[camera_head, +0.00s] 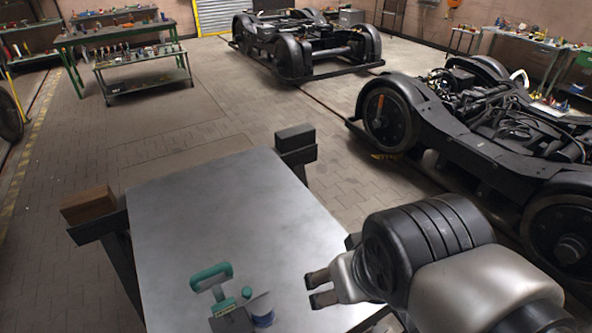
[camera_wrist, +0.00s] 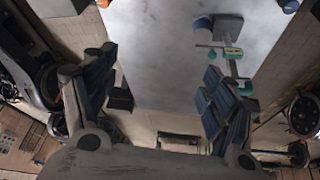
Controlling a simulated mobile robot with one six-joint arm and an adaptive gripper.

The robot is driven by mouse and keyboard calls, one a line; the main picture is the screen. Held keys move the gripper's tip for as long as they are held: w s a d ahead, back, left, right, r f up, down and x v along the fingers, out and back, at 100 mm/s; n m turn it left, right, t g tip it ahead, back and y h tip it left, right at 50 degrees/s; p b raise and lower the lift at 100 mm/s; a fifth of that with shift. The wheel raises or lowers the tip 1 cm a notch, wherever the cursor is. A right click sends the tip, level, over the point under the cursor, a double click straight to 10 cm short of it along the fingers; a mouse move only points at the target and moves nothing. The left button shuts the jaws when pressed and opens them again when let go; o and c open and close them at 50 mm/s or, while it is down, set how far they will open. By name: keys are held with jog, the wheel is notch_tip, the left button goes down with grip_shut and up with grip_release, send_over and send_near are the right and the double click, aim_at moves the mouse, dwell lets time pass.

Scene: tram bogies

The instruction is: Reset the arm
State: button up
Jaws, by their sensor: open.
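My gripper (camera_head: 322,289) is at the right side of a grey metal tabletop (camera_head: 220,220) in the head view, its fingers pointing left. In the wrist view my gripper (camera_wrist: 155,95) shows two dark padded fingers spread wide apart with nothing between them. It is open and empty. My arm comes in from the lower right of the head view.
A teal-handled tool (camera_head: 212,277) and a white-and-blue cup-like item (camera_head: 261,311) are at the table's near edge. A black bogie (camera_head: 480,130) stands right, another (camera_head: 305,45) behind.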

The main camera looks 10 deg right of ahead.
jog(key=shift+s+a+r+y, duration=0.15)
jog(key=shift+s+a+y, duration=0.15)
jog(key=shift+s+a, duration=0.4)
jog(key=shift+d, duration=0.1)
